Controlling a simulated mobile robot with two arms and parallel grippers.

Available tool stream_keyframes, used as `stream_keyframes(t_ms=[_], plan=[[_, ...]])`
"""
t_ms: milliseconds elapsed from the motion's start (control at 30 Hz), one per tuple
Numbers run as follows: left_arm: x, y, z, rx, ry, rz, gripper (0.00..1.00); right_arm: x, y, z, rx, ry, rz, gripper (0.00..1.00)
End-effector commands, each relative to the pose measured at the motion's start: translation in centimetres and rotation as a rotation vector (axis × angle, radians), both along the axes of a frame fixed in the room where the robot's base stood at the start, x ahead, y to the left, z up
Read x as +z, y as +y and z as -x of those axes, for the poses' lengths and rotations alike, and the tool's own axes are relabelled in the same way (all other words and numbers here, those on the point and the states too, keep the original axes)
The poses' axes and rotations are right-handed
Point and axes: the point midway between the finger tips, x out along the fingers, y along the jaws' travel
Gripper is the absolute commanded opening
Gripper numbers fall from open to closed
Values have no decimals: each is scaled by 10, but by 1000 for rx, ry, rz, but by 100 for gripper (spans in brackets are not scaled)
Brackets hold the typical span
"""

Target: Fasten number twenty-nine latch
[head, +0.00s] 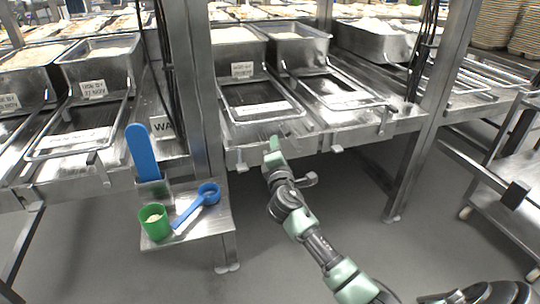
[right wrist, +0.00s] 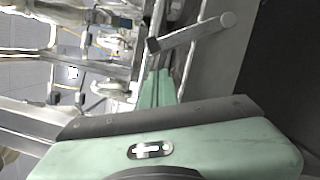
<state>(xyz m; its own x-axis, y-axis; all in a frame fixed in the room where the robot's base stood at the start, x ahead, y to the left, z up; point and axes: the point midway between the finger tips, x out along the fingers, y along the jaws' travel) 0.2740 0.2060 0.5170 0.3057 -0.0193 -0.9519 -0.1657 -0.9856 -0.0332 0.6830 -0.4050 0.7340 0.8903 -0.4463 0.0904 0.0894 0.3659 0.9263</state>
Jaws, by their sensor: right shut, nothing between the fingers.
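My right gripper (head: 274,145) is shut and empty at the front edge of the steel frame, below a wire loop (head: 262,118). Its green fingers show pressed together in the right wrist view (right wrist: 157,89). Small metal tabs hang under the front edge, one to the left of the gripper (head: 240,167) and one to the right (head: 309,149). A grey lever (right wrist: 190,34) with a rounded end lies close beyond the fingers in the right wrist view. No number twenty-nine is readable, so I cannot tell which latch bears it. My left gripper is out of view.
Steel pans (head: 238,60) with paper labels stand behind the wire loops. Upright posts (head: 200,100) rise left and right of the gripper. A low shelf (head: 218,222) holds a green cup (head: 154,229), a blue scoop (head: 196,206) and an upright blue paddle (head: 142,155).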

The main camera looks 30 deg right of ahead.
Motion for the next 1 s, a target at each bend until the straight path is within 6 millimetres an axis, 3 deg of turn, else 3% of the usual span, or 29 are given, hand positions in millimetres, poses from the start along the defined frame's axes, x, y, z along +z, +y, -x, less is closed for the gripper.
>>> stream_keyframes(t_ms=[200,667,1000], plan=[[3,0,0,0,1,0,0,7,-15,4,1,1,1,0],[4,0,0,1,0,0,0,8,-17,5,1,0,-5,0],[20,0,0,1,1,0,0,18,-24,6,0,-20,-88,0]])
